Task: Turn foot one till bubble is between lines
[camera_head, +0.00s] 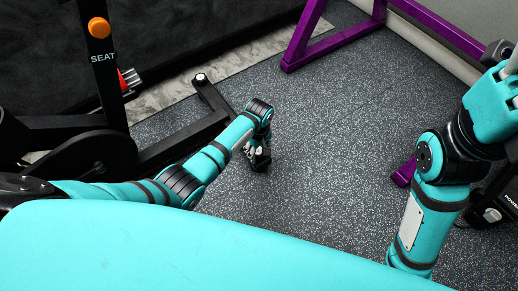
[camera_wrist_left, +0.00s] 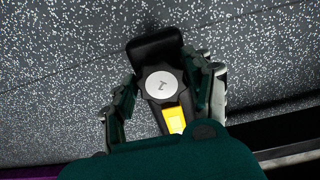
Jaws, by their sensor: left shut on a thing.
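Foot one is a dark lobed knob (camera_wrist_left: 160,84) with a grey cap marked 1. In the left wrist view it sits on a black bar end, above dark speckled floor. A yellow level vial (camera_wrist_left: 174,120) lies just below the knob. It is too small to tell the bubble or the lines. My left gripper (camera_wrist_left: 166,88) has one finger on each side of the knob and is shut on it. In the head view my left gripper (camera_head: 259,160) is low over the floor and hides the foot. My right arm stands at the right; its gripper is out of view.
A black exercise bike frame (camera_head: 108,70) marked SEAT stands at the left, with a black floor bar (camera_head: 212,98) near my left arm. A purple rack (camera_head: 303,38) stands at the back. The speckled floor (camera_head: 335,130) between is clear.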

